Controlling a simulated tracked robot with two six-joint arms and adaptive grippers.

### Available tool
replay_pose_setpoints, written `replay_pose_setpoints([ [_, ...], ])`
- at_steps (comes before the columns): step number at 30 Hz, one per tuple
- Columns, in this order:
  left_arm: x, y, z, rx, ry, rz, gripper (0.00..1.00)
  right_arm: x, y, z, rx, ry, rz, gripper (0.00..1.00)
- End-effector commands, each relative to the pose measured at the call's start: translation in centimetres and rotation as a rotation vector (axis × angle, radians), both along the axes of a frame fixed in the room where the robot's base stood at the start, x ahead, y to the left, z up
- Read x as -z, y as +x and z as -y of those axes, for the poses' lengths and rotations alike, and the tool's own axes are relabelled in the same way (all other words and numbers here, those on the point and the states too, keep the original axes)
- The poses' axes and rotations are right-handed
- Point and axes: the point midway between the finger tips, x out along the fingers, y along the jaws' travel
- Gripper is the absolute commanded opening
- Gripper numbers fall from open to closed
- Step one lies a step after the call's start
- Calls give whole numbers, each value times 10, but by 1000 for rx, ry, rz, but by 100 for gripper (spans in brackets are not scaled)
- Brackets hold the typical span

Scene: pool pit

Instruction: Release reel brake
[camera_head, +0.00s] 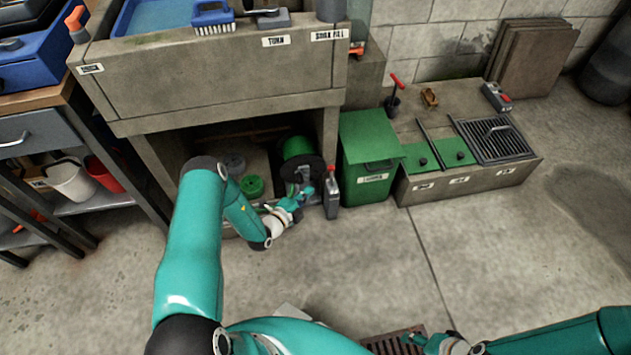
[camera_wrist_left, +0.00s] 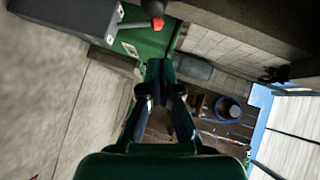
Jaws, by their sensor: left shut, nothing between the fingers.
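A reel with a green drum (camera_head: 297,147) and a black flange sits in the opening under the concrete basin. A grey upright box with a red-topped lever (camera_head: 332,193) stands just right of it; I cannot tell whether this is the brake. My left gripper (camera_head: 299,199) is shut and empty, in front of the reel and left of the grey box. In the left wrist view, the gripper's fingers (camera_wrist_left: 160,78) meet, with the red lever tip (camera_wrist_left: 157,22) beyond them, apart. My right gripper (camera_head: 432,341) is at the bottom edge, far from the reel; its fingers are unclear.
A green bin (camera_head: 368,165) stands right of the grey box. A low concrete bench (camera_head: 470,185) with green lids and a grate is farther right. Green coils (camera_head: 252,187) lie left of the reel. The concrete basin (camera_head: 220,90) overhangs the opening.

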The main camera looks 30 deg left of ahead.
Motion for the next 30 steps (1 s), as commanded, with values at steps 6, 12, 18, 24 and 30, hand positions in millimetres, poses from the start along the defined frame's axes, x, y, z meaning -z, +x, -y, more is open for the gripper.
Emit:
replay_pose_setpoints([
  [6, -8, -24, -3, -1, 0, 1, 0, -8, 0, 0, 0, 0, 0, 55],
  [12, -8, -27, -3, -2, 1, 2, 0, -8, 0, 0, 0, 0, 0, 55],
  [18, -8, -27, -4, -3, 2, 1, 0, -8, 0, 0, 0, 0, 0, 55],
  [24, -8, -27, -3, -2, 1, 2, 0, -8, 0, 0, 0, 0, 0, 55],
  [30, -31, -3, 20, 60, 19, 43, 0, -8, 0, 0, 0, 0, 0, 55],
])
